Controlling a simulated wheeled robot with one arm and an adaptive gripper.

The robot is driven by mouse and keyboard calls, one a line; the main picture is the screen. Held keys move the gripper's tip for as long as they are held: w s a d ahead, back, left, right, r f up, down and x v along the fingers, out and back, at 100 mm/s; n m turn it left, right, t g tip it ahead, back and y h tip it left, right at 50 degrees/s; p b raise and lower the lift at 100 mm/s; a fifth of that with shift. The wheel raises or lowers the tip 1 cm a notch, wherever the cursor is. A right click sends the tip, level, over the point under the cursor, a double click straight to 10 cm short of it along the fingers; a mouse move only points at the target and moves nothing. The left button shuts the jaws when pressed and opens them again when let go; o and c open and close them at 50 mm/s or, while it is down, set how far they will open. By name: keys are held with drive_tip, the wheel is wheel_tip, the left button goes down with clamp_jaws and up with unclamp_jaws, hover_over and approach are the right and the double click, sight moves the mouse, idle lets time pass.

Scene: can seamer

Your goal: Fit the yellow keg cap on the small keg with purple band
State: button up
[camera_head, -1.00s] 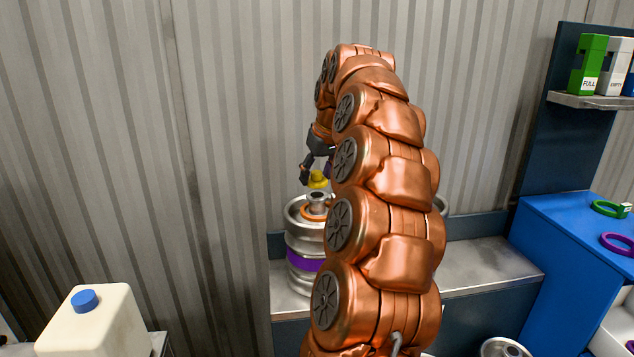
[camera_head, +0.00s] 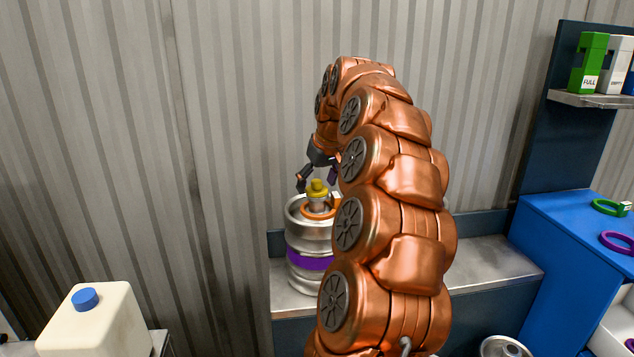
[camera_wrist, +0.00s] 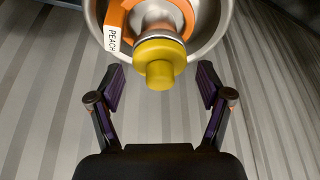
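The yellow keg cap (camera_head: 318,187) sits on the neck of the small keg with a purple band (camera_head: 309,262). In the wrist view the cap (camera_wrist: 159,62) covers the end of the metal neck, in line with it as far as I can see. My gripper (camera_head: 317,180) is just above the keg top. The wrist view shows my gripper (camera_wrist: 161,88) open, its purple-padded fingers apart on both sides of the cap and not touching it. An orange ring tag (camera_wrist: 118,22) reading PEACH lies around the neck. My arm hides the keg's right side.
The keg stands on a metal bench (camera_head: 484,265) against a corrugated wall. A white jug with a blue lid (camera_head: 95,325) is at lower left. A blue table (camera_head: 575,225) holds green and purple rings at right. Another keg top (camera_head: 504,347) shows at the bottom.

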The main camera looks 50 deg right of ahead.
drive_tip(key=shift+r, duration=0.1)
drive_tip(key=v, duration=1.2)
idle(0.4)
drive_tip(key=s+a+f+n+g+y, duration=0.15)
drive_tip(key=a+f, duration=0.45)
drive_tip(key=a, duration=0.7)
drive_tip(key=s+a+f+n+g, duration=0.25)
drive_tip(key=a+f, duration=0.25)
drive_tip(key=a, duration=0.8)
drive_tip(key=s+a+f, duration=0.3)
drive_tip(key=s+f, duration=0.2)
drive_tip(key=s, duration=0.2)
drive_tip(key=s+a+f+g, duration=0.1)
drive_tip(key=s+a+f, duration=0.2)
drive_tip(key=s+f, duration=0.3)
drive_tip(key=s+a+f+m+g, duration=0.1)
drive_tip(key=s+a+f, duration=0.3)
drive_tip(key=s, duration=0.5)
wheel_tip(320, 180, down, 2)
drive_tip(key=shift+f, duration=0.1)
drive_tip(key=shift+a, duration=0.1)
